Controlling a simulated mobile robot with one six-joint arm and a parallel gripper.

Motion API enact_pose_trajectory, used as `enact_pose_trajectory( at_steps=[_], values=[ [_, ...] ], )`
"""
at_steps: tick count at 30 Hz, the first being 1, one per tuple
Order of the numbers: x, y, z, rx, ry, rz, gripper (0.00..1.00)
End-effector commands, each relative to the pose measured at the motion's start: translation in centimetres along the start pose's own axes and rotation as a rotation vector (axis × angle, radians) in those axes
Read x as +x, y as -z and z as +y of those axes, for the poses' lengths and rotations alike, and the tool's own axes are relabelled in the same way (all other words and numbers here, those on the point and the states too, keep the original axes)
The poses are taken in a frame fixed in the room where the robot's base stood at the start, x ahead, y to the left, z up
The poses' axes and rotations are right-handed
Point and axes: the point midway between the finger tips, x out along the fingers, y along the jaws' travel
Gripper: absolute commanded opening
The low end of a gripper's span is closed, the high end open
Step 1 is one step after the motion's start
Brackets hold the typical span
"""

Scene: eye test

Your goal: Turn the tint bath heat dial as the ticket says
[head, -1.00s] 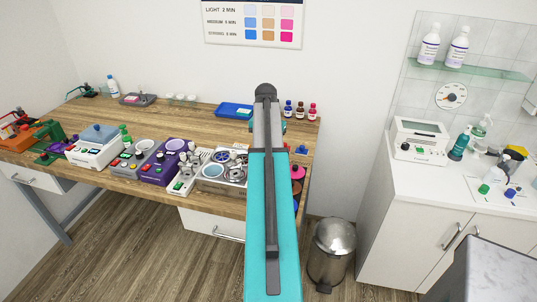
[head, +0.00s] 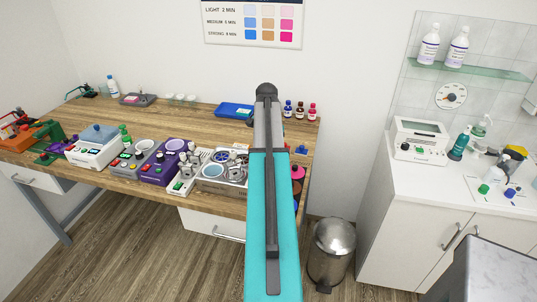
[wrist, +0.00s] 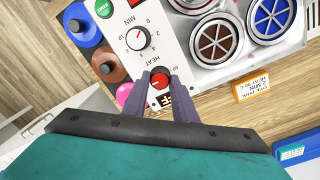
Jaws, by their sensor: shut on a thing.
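In the wrist view the tint bath has a white panel (wrist: 120,22) with a black MIN dial (wrist: 138,38) and, below it, the red heat dial (wrist: 158,79), labelled HEAT. My gripper (wrist: 159,77) is shut on the heat dial, with a purple finger on either side. Its pointer setting is too small to read, and the fingers hide part of its scale. In the head view my arm hides the gripper.
Blue, brown and pink round items (wrist: 82,25) stand close left of the panel. Steel wells (wrist: 215,38) lie to its right. A blue tray (head: 232,110) and several small bottles (head: 300,110) stand at the bench's back. A bin (head: 331,252) stands on the floor.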

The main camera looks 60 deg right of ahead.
Motion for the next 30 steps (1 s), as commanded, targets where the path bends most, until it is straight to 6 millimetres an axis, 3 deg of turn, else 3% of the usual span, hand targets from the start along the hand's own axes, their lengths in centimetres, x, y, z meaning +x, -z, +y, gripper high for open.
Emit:
enact_pose_trajectory(
  at_steps=[6, 7, 10, 23, 30],
  values=[
    [-0.1, 0.0, 0.0, 0.002, 0.001, 0.0, 0.03],
    [-0.1, 0.0, 0.0, 0.002, 0.001, 0.0, 0.28],
    [-0.1, 0.0, 0.0, 0.001, 0.001, 0.0, 0.44],
    [-0.2, 0.0, 0.0, 0.0, 0.0, 0.0, 0.44],
    [-1.7, 0.1, -0.1, 0.0, 0.002, 0.001, 0.44]
  ],
)
